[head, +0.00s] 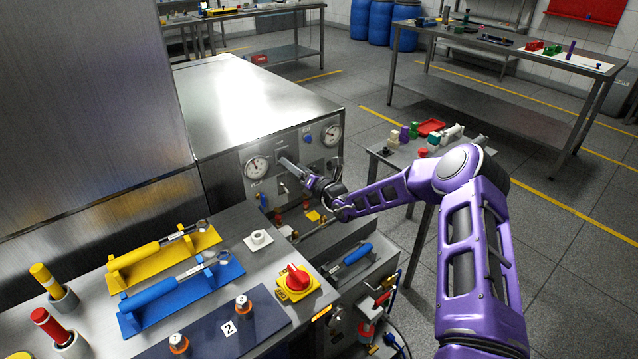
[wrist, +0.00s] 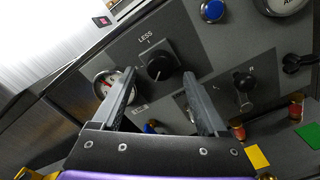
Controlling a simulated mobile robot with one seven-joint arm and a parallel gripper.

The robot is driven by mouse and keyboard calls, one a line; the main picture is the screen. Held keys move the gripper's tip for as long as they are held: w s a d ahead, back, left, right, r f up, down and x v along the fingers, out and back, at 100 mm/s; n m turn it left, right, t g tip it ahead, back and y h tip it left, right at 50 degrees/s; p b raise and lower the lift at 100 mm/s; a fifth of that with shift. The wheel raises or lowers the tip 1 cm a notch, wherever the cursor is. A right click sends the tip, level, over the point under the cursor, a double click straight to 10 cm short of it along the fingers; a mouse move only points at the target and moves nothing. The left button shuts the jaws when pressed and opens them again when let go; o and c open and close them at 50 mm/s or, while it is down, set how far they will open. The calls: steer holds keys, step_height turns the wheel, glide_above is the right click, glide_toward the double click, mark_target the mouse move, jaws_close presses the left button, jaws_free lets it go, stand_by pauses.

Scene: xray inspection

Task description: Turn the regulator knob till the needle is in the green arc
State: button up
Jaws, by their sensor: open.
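The regulator knob, a round black knob (wrist: 158,67) on a dark square plate marked "LESS", shows in the wrist view beyond my fingertips. In the head view the gripper largely covers it. A white round gauge (head: 257,167) is on the panel left of the knob; its edge (wrist: 101,84) shows in the wrist view, partly behind the left finger. I cannot tell whether its needle is in a green arc. My gripper (wrist: 159,82) is open and empty, its fingers to either side of the knob's line in the picture. I cannot tell whether they touch it.
A second gauge (head: 332,135) and a blue button (wrist: 212,10) are on the panel's right. A black lever switch (wrist: 244,82) sits right of the fingers. Below are brass fittings and a yellow tag (wrist: 257,157). The bench in front holds blue and yellow tool stands (head: 180,290).

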steer(key=p+v, duration=0.1)
steer(key=v, duration=1.3)
steer(key=shift+a, duration=0.1)
